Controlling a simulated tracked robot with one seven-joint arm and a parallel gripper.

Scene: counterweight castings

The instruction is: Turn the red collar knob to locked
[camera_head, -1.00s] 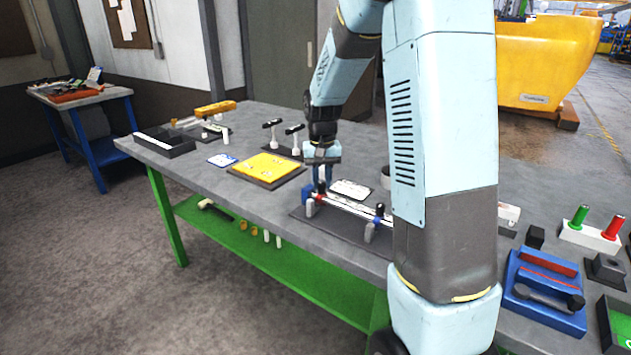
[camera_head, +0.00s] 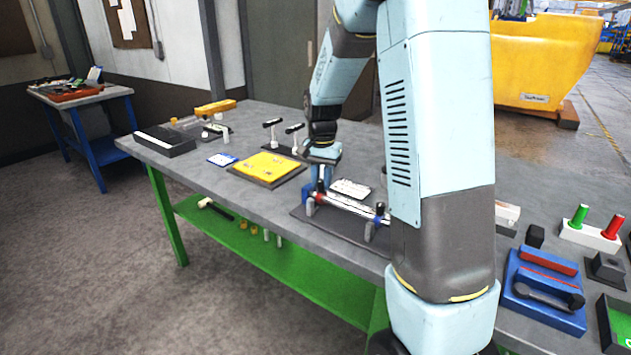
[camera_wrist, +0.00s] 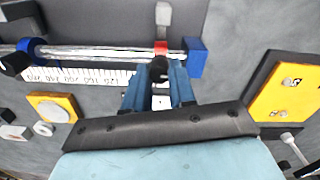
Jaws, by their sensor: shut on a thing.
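A silver rod fixture (camera_head: 350,204) with a white scale plate stands on a dark base plate on the bench. The red collar (camera_wrist: 161,47) sits on the rod near its blue end block (camera_wrist: 197,57). Its black knob (camera_wrist: 158,70) sticks out toward the wrist camera. My gripper (camera_wrist: 157,80) has its two blue fingers on either side of this knob and is shut on it. In the head view, my gripper (camera_head: 320,180) is over the end of the rod and partly hides the collar. Any locked marking is not readable.
A second black knob (camera_head: 380,208) stands farther along the rod. A yellow plate (camera_head: 269,167) lies to the left, and a white label plate (camera_head: 350,189) lies behind the rod. A blue tool tray (camera_head: 546,290) is at the right. The bench front left is clear.

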